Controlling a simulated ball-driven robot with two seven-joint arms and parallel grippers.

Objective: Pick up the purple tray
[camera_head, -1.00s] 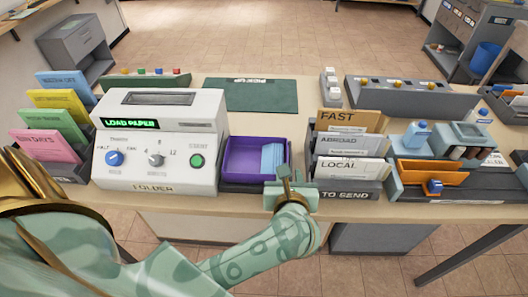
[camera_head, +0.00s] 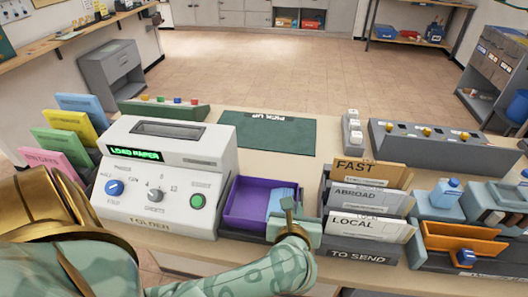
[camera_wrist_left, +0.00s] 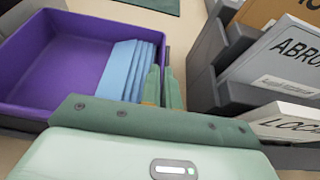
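The purple tray (camera_head: 247,213) sits right of the folder machine, on a dark base, with light-blue folded papers (camera_head: 281,201) along its right side. In the left wrist view the tray (camera_wrist_left: 82,66) fills the upper left, and the papers (camera_wrist_left: 131,69) lie along its right side. My left gripper (camera_head: 288,211) is at the tray's right front corner. Its fingers (camera_wrist_left: 162,90) are close together by the tray's right edge. Whether the tray's wall is between them is hidden. My right gripper is not in view.
The white folder machine (camera_head: 160,180) stands close left of the tray. The grey letter rack (camera_head: 362,248) stands close on the right. A dark green mat (camera_head: 262,135) lies clear behind. An orange tray (camera_head: 462,240) is at the far right.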

